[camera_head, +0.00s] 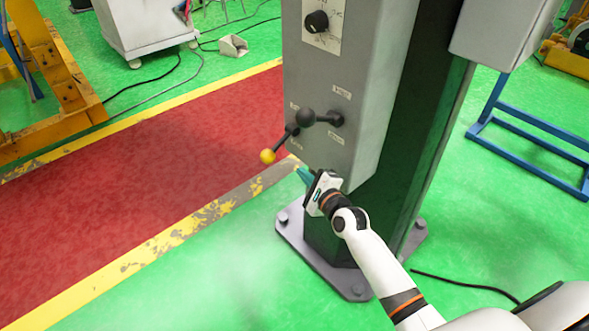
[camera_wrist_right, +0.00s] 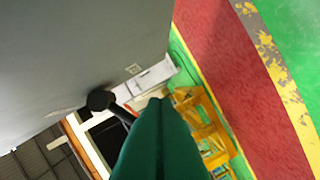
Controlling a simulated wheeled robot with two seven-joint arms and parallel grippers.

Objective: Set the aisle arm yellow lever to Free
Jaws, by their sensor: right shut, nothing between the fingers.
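The yellow lever, a dark rod with a yellow ball tip (camera_head: 267,156), sticks out from a black hub (camera_head: 305,117) on the front of a grey control box (camera_head: 340,75). The rod points down and left. Small labels surround the hub, too small to read. My right gripper (camera_head: 302,172) is shut and empty, just below and to the right of the ball, apart from it. In the right wrist view the green fingers (camera_wrist_right: 158,140) are together, with the black knob (camera_wrist_right: 100,100) beyond them; the yellow ball does not show there. My left gripper is not in view.
A black rotary knob (camera_head: 316,21) sits above the lever. The box is on a dark column with a bolted base plate (camera_head: 350,284). A red aisle (camera_head: 140,200) with yellow borders lies to the left. A blue stand (camera_head: 530,120) is at right.

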